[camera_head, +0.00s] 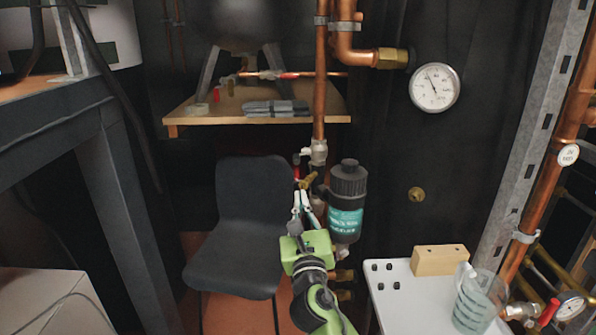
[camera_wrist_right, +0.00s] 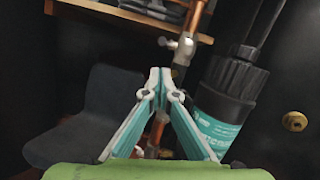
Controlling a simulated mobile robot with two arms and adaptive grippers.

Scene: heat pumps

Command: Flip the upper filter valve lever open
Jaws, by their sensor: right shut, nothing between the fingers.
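The filter is a black-capped cylinder with a teal label (camera_head: 346,215), mounted beside a vertical copper pipe; it also shows in the right wrist view (camera_wrist_right: 228,95). The upper filter valve (camera_head: 318,152) is a pale metal body on that pipe, above the filter's cap. The valve also shows in the right wrist view (camera_wrist_right: 186,45), above and slightly right of my fingertips. My right gripper (camera_head: 300,194) is shut and empty, just left of the filter and below the valve. Contact with the lever cannot be told. My left gripper is out of view.
A dark chair (camera_head: 252,200) stands left of my right gripper. A wooden shelf (camera_head: 190,113) with folded cloth is behind. A pressure gauge (camera_head: 434,88) is at upper right. A white table (camera_head: 400,310) with a wooden block (camera_head: 440,261) and clear jug (camera_head: 475,300) is at lower right.

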